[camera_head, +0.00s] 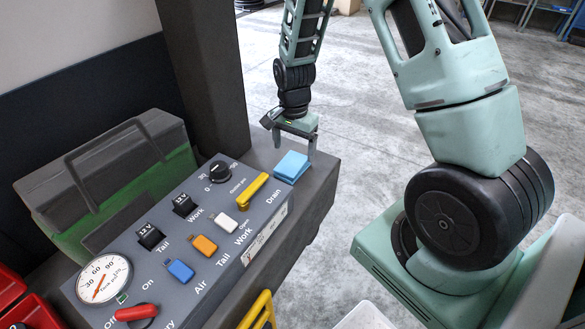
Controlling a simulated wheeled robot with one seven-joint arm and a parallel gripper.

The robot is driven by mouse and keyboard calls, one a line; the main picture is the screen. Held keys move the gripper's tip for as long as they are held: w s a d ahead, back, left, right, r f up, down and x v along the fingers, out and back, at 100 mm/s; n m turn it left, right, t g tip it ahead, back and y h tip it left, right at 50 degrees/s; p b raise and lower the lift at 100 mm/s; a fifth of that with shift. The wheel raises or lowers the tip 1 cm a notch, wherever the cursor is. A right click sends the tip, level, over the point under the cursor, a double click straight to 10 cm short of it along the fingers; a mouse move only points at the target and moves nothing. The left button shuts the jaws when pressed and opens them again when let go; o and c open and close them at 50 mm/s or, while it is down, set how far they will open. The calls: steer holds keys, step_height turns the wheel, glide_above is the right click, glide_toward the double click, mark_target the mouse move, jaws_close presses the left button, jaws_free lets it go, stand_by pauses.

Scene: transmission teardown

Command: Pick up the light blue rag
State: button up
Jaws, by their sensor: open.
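The light blue rag (291,167) is a small folded square. It lies flat on the dark grey bench top, to the right of the control panel. My gripper (293,148) hangs just above the rag, pointing down, with its two fingers spread apart. One finger shows on the right beside the rag's upper right corner, the other on the left. I see no rag between the fingers, and I cannot tell how large the gap in height is.
The grey control panel (215,232) with switches, a gauge (104,279) and a yellow lever (252,191) stands left of the rag. A green toolbox (113,187) lies behind it. A dark post (205,75) rises close to my gripper. Open concrete floor lies right of the bench.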

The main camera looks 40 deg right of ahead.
mark_target(292, 163)
steer(key=shift+a+f+b, duration=0.2)
steer(key=shift+f+b, duration=0.1)
steer(key=shift+f, duration=2.6)
steer(key=c, duration=1.1)
